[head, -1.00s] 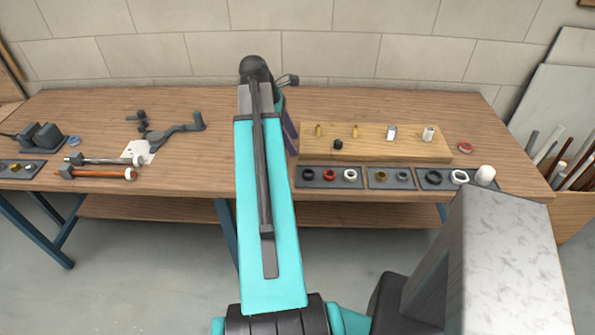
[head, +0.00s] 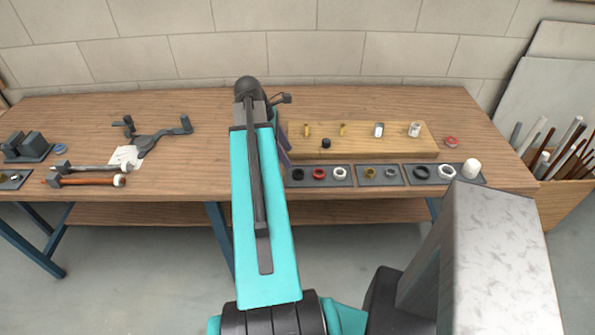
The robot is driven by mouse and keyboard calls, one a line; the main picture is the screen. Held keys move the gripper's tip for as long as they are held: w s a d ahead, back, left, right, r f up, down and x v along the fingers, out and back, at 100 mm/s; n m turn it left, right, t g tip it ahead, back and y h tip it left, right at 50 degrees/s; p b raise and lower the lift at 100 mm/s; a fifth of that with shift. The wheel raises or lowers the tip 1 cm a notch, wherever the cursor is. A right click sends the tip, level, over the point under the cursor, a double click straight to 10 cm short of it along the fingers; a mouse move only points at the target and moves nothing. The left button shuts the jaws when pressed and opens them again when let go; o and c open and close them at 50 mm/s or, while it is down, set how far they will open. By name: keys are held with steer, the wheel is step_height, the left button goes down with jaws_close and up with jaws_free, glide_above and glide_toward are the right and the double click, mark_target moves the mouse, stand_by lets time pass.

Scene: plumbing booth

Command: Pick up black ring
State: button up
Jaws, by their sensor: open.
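Two black rings lie in the grey trays along the bench's front edge. A smaller black ring (head: 297,173) is at the left end of the left tray, beside a red ring (head: 319,174) and a white ring (head: 340,173). A larger black ring (head: 422,171) is in the right tray, left of another white ring (head: 447,171). I cannot tell which one the task names. My turquoise arm reaches up over the bench, left of the trays. My gripper's fingers cannot be made out; the arm's far end hides them. Both black rings lie free.
A wooden board (head: 390,147) with several small fittings stands behind the trays. A white cylinder (head: 471,168) stands at the right tray's end. A pipe bin (head: 565,190) is at far right.

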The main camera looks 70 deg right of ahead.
steer(key=shift+p+x, duration=0.3)
steer(key=shift+x, duration=1.35)
steer(key=shift+f, duration=0.1)
steer(key=shift+p+x, duration=1.2)
steer(key=shift+x, duration=1.3)
steer(key=c, duration=1.1)
